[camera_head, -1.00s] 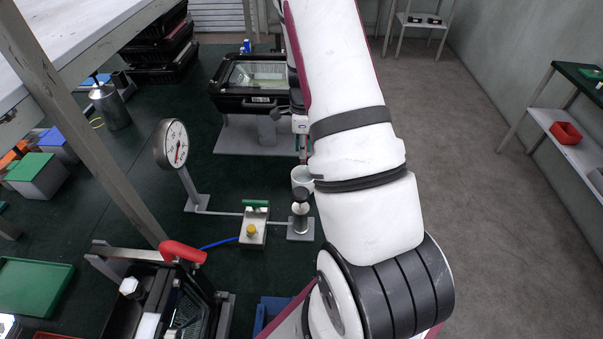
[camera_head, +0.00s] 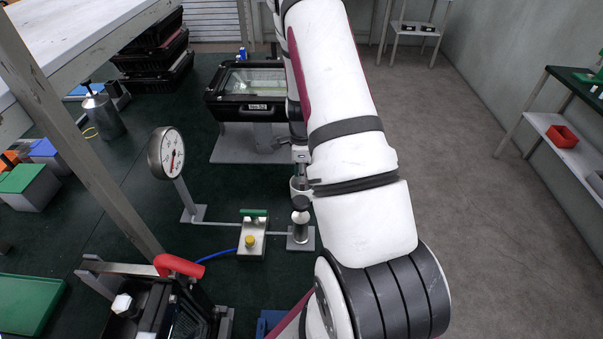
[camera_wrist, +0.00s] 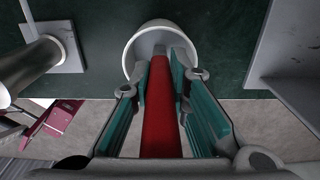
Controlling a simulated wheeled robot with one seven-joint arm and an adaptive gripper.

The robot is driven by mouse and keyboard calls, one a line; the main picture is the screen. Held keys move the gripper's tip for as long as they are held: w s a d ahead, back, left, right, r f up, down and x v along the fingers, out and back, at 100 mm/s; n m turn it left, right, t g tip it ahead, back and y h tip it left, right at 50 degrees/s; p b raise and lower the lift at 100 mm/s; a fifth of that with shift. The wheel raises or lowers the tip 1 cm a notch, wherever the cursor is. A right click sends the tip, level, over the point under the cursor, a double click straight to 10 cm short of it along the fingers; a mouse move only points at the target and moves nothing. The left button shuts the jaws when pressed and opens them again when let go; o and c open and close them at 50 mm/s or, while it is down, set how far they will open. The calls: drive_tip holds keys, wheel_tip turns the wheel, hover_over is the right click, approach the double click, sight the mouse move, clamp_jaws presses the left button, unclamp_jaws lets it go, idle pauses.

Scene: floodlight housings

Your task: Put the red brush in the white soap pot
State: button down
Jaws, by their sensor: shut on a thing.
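The white soap pot (camera_wrist: 133,48) stands on the dark green bench, its round mouth facing the wrist camera. In the head view the pot (camera_head: 295,188) shows only partly, behind the black-topped post and beside my arm. My gripper (camera_wrist: 168,62) is shut on the red brush (camera_wrist: 161,125), with a green-lined finger on each side of the handle. The brush's far end lies within the outline of the pot's mouth in the wrist view. How deep it reaches, and whether it touches the pot, I cannot tell. In the head view my gripper (camera_head: 299,165) is just above the pot, largely hidden.
A post with a black knob (camera_head: 300,218) stands close in front of the pot. A dial gauge (camera_head: 167,153) and a button box (camera_head: 252,240) stand to the left. A black floodlight housing (camera_head: 246,107) sits behind. A grey plate (camera_wrist: 290,45) lies right of the pot in the wrist view.

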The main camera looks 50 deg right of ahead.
drive_tip(key=c, duration=1.5)
unclamp_jaws()
drive_tip(key=shift+c, duration=0.2)
wheel_tip(320, 180, up, 12)
drive_tip(key=p, duration=0.2)
drive_tip(key=shift+r+p, duration=0.1)
drive_tip(key=shift+p, duration=0.25)
drive_tip(key=s+a+r+n+t, duration=0.2)
drive_tip(key=a+r+n+t, duration=0.1)
drive_tip(key=a+r+n, duration=1.3)
drive_tip(key=s+a+r+n+t, duration=0.2)
drive_tip(key=s+a+r+n, duration=0.9)
drive_tip(key=s, duration=0.5)
drive_tip(key=shift+a+r+n+t, duration=0.3)
drive_tip(key=shift+a+r, duration=0.5)
drive_tip(key=shift+r, duration=0.55)
